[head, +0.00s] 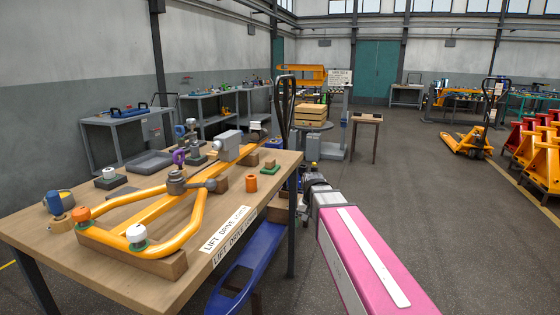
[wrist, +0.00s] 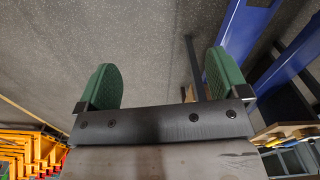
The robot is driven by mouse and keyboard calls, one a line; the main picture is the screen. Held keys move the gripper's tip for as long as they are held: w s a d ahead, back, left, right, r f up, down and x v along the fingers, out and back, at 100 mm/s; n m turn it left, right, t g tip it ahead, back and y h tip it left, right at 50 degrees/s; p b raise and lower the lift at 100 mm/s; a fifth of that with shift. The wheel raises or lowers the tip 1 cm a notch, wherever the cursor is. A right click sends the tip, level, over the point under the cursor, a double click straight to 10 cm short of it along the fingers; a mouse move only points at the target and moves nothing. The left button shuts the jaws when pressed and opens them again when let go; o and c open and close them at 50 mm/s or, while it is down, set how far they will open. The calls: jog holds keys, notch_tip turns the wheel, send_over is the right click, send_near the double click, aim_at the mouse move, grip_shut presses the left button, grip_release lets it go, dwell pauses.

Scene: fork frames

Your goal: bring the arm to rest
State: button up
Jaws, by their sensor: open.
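My gripper (wrist: 160,66) shows in the wrist view with two green finger pads spread wide apart. Nothing is held between them; grey floor shows through the gap. In the head view my pink arm stretches forward from the lower right, past the right edge of the wooden workbench (head: 110,268). Its far end is beside the bench, and the fingers are too small to make out there. Blue metal parts (wrist: 250,30) show close to the right finger in the wrist view; I cannot tell whether they touch it.
An orange fork frame (head: 200,222) lies on the bench among small parts. A blue fork (head: 255,255) is below the bench edge. Open floor lies right of my arm.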

jog(key=s+d+f+n, duration=0.1)
jog(key=s+d+f, duration=0.2)
jog(key=s+f, duration=0.3)
jog(key=s+d+f, duration=0.4)
jog(key=s+f, duration=0.1)
jog(key=f, duration=0.3)
jog(key=shift+s+f+n, duration=0.3)
jog(key=shift+s+n, duration=0.05)
jog(key=shift+n, duration=0.05)
